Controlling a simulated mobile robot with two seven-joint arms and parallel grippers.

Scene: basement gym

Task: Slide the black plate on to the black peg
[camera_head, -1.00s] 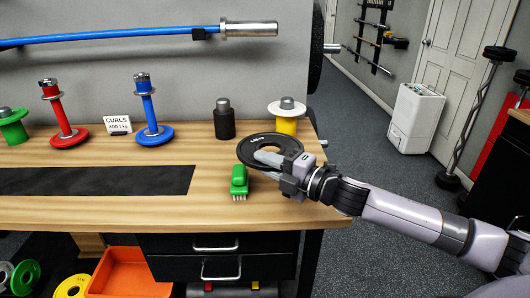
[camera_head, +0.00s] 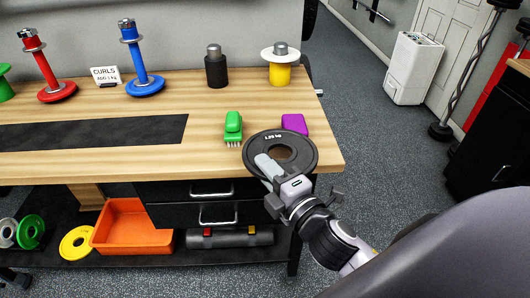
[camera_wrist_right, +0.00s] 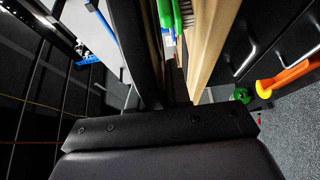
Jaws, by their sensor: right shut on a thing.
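The black plate (camera_head: 306,150) is a dark ring with white lettering, at the right front of the workbench. My right gripper (camera_head: 266,164) is shut on its near left rim. The plate looks roughly level; whether it touches the bench top is unclear. The black peg (camera_head: 216,72), a black cylinder with a grey metal top, stands upright and bare towards the back, behind and left of the plate. In the right wrist view a dark upright slab (camera_wrist_right: 128,50) may be the plate seen edge-on. My left gripper is in neither view.
A green brush (camera_head: 233,126) stands left of the plate, and a purple block (camera_head: 294,123) lies just behind it. A yellow peg (camera_head: 280,74) with a white plate stands right of the black peg.

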